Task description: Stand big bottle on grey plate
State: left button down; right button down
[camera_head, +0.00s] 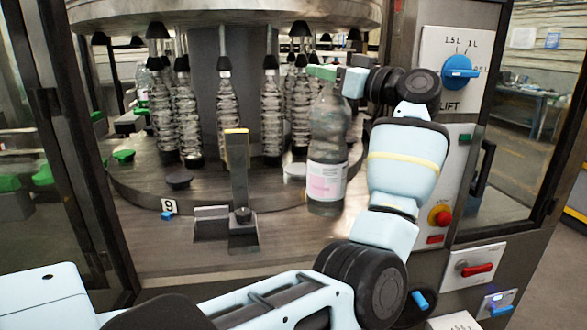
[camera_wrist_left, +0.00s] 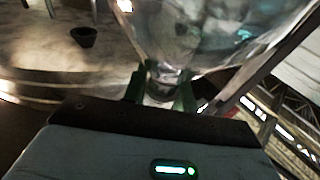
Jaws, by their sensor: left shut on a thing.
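The big bottle (camera_head: 328,140), clear with a white and pink label, is held upright by its neck in my left gripper (camera_head: 322,73). Its base appears in front of the carousel rim; whether it touches anything is unclear. The left wrist view shows the bottle (camera_wrist_left: 215,30) close up, with its neck between the green fingers of my left gripper (camera_wrist_left: 160,92). A light grey disc (camera_head: 294,171), possibly the grey plate, lies on the carousel just left of the bottle, partly hidden by it. My right gripper is not in view.
Several ribbed bottles (camera_head: 187,122) hang or stand around the carousel (camera_head: 130,180). A dark disc (camera_head: 179,182) sits near its front edge. A post with a yellow top (camera_head: 237,180) stands left of the bottle. A control panel with a blue knob (camera_head: 459,70) is at right.

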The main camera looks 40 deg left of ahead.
aim_at(298, 168)
jog(key=i+j, duration=0.8)
jog(key=j, duration=0.2)
